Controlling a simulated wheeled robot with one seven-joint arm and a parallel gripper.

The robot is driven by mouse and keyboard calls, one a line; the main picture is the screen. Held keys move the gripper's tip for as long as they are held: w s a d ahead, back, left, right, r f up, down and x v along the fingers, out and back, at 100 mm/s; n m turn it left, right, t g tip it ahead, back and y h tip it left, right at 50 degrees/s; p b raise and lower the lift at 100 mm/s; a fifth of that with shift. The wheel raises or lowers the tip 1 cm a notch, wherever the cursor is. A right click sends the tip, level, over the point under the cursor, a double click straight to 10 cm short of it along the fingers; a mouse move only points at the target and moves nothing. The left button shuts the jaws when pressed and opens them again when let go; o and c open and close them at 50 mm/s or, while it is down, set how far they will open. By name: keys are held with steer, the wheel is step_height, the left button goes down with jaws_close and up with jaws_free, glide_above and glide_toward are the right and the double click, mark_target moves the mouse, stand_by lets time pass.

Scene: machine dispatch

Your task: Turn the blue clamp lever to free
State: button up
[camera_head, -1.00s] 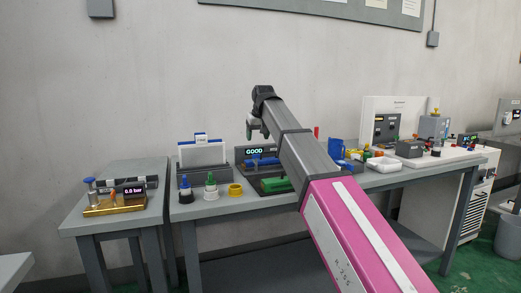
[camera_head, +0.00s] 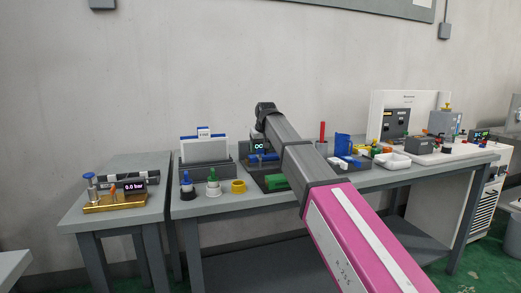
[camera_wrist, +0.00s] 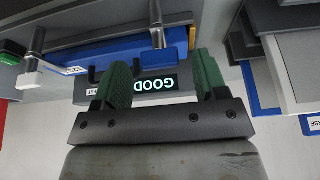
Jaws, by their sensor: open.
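The clamp station has a display reading GOOD, upside down in the wrist view (camera_wrist: 152,86), and a long blue bar (camera_wrist: 110,55) runs past it. A smaller blue block (camera_wrist: 160,59) with a metal post sits at the bar's end; I take it for the clamp lever, but cannot be sure. My gripper (camera_wrist: 163,70) is open, its two green fingers apart on either side of the display and the blue block, with nothing held between them. In the head view, blue parts (camera_head: 264,157) show below the display (camera_head: 259,146), partly hidden by my arm.
A blue bin (camera_head: 343,145) and white trays (camera_head: 392,161) are to the right. A gold fixture (camera_head: 115,203) is on the left table.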

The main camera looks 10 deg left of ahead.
steer(key=shift+w+a+f, duration=0.1)
steer(key=shift+f, duration=0.25)
steer(key=c, duration=0.9)
